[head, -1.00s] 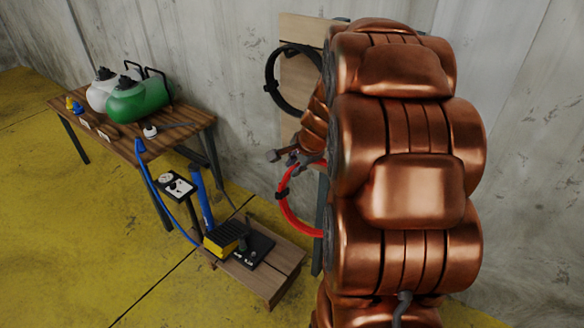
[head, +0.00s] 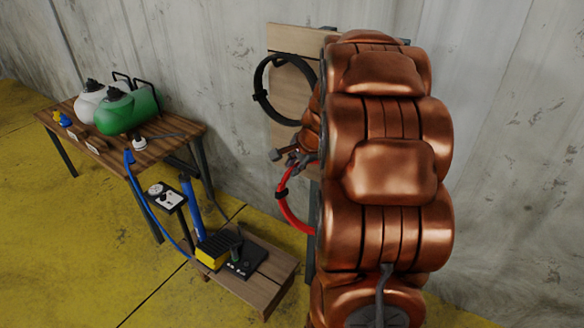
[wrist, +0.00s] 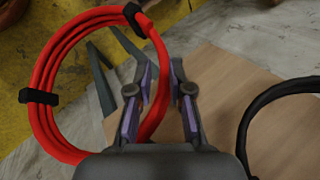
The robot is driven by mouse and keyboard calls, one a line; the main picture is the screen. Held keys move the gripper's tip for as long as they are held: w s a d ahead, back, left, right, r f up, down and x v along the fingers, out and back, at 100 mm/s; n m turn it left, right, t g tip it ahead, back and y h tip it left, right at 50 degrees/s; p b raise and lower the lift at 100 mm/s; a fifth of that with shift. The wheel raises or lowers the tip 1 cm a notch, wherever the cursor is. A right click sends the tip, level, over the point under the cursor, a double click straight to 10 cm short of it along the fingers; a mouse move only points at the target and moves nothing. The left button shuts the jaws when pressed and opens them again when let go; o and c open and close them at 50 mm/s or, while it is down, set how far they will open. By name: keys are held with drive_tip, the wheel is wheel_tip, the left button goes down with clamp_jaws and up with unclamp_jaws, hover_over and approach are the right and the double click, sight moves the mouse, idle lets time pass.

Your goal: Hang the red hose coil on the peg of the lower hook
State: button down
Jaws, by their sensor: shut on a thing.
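The red hose coil (head: 287,212) hangs from my gripper (head: 297,160) in the head view, partly hidden by my copper-coloured arm. In the wrist view the red coil (wrist: 42,75) has black ties and fills the upper left. Its hose passes between the two fingers of my gripper (wrist: 162,95), which is shut on it. A wooden board (head: 290,38) stands against the wall, and it also shows in the wrist view (wrist: 225,75). The lower hook and its peg are hidden or not distinguishable.
A black hose coil (head: 258,82) hangs on the board's upper part, and its edge shows at the wrist view's right (wrist: 245,115). A wooden table (head: 165,150) with green and white tanks stands left.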

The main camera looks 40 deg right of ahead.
drive_tip(key=w+d+f, duration=0.2)
drive_tip(key=d+f, duration=0.2)
drive_tip(key=d, duration=0.4)
drive_tip(key=shift+w+d+b, duration=0.2)
drive_tip(key=shift+d+b, duration=0.05)
drive_tip(key=shift+b, duration=0.05)
idle(1.4)
drive_tip(key=shift+f, duration=0.15)
idle(0.4)
drive_tip(key=c, duration=0.9)
unclamp_jaws()
drive_tip(key=shift+d, duration=0.1)
drive_tip(key=shift+c, duration=0.2)
drive_tip(key=shift+r, duration=0.2)
